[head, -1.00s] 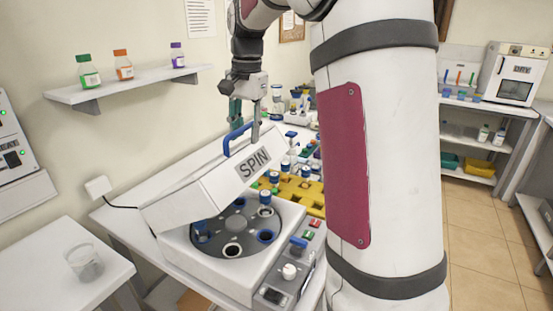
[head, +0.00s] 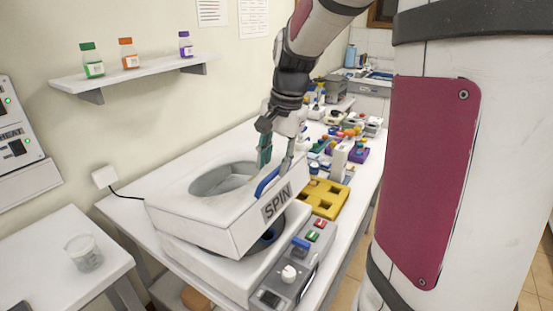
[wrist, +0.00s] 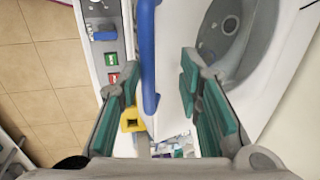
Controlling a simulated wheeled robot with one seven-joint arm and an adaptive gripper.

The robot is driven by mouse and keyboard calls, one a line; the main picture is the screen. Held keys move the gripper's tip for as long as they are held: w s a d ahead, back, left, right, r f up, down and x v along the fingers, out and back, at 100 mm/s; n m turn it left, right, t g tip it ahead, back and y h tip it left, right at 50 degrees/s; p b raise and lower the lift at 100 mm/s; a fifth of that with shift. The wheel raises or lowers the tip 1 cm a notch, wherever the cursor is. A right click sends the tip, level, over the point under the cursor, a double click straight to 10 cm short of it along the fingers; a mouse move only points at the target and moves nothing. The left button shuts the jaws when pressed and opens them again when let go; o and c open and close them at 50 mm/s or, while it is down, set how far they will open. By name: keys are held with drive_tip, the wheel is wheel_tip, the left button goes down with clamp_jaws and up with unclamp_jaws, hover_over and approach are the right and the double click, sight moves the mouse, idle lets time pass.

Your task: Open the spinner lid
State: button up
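The white spinner lid (head: 225,215), marked SPIN, has a round grey recess and a blue handle (head: 267,182) on its front edge. In the head view it sits low over the spinner base (head: 205,268), with a gap at the front showing a sliver of the dark rotor (head: 268,236). The lid hides most of the rotor. My gripper (head: 276,160) is just above the handle. In the wrist view the blue handle (wrist: 148,60) lies between the spread green fingers of my gripper (wrist: 152,92), with space on both sides. The gripper holds nothing.
A control panel (head: 290,274) with a knob and coloured buttons runs along the spinner's right side. A yellow rack (head: 325,197) stands behind it on the bench, with other lab items beyond. A side table with a beaker (head: 84,252) is at the left. A bottle shelf (head: 135,72) hangs above.

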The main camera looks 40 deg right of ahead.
wheel_tip(320, 180, up, 16)
drive_tip(key=w+p, duration=0.1)
drive_tip(key=p, duration=0.5)
drive_tip(key=shift+a, duration=0.25)
idle(1.4)
drive_tip(key=shift+w+p, duration=0.1)
drive_tip(key=shift+p, duration=0.25)
